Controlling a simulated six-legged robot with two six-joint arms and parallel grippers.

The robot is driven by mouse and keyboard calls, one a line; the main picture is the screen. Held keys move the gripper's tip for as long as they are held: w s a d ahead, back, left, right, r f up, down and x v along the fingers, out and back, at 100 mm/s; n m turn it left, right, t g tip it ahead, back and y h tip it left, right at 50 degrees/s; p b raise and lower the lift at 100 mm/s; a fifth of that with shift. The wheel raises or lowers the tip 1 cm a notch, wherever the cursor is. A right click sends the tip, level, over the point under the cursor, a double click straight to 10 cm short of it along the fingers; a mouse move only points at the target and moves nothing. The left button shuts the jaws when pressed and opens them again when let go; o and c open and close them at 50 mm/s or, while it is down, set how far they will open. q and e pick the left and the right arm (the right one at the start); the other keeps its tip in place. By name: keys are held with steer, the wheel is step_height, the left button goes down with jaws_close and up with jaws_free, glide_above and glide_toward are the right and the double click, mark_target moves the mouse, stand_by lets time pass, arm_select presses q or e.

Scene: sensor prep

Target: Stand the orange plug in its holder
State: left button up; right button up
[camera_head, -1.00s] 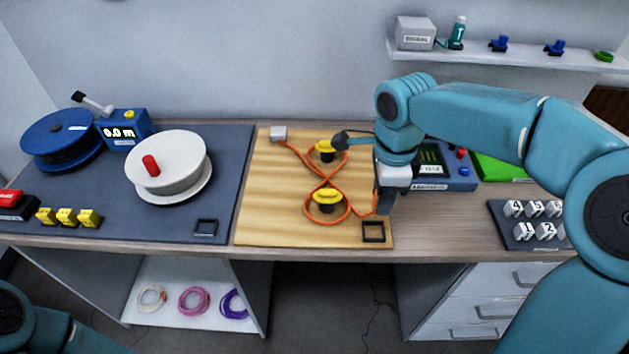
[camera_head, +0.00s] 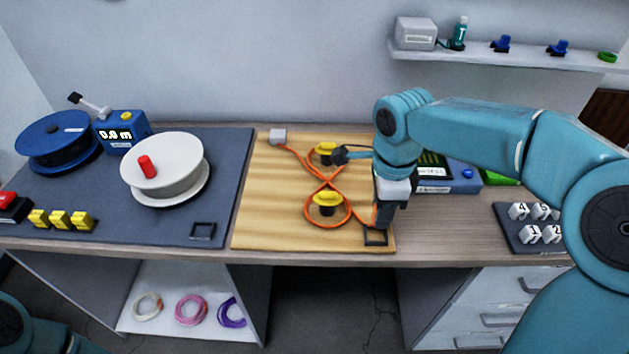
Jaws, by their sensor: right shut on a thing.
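My right gripper (camera_head: 380,222) points down at the front right of the wooden board (camera_head: 270,215). It is just over the small black square holder (camera_head: 375,240) near the board's front edge. The orange cable (camera_head: 311,207) winds in a figure eight around two yellow-topped posts (camera_head: 327,200) and runs up to the gripper. A sliver of orange shows at the jaws; the plug itself is mostly hidden by the gripper. I cannot tell whether it touches the holder. My left gripper is out of view; only part of my left arm shows at the lower left.
A grey block (camera_head: 278,136) holds the cable's far end. A blue tester (camera_head: 450,178) stands behind my right arm. A numbered block tray (camera_head: 520,239) lies to the right. A white spool (camera_head: 165,170) and another square holder (camera_head: 203,231) are on the dark mat (camera_head: 120,225) at left.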

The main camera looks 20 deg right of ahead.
steer(key=shift+f, duration=0.15)
steer(key=shift+f+b, duration=1.15)
steer(key=shift+f, duration=0.1)
steer(key=shift+f+b, duration=0.8)
steer(key=shift+f, duration=0.2)
stand_by(0.4)
steer(key=o, duration=1.1)
step_height(320, 180, up, 8)
steer(key=p, duration=0.6)
steer(key=shift+r+p, duration=0.1)
steer(key=shift+p, duration=0.3)
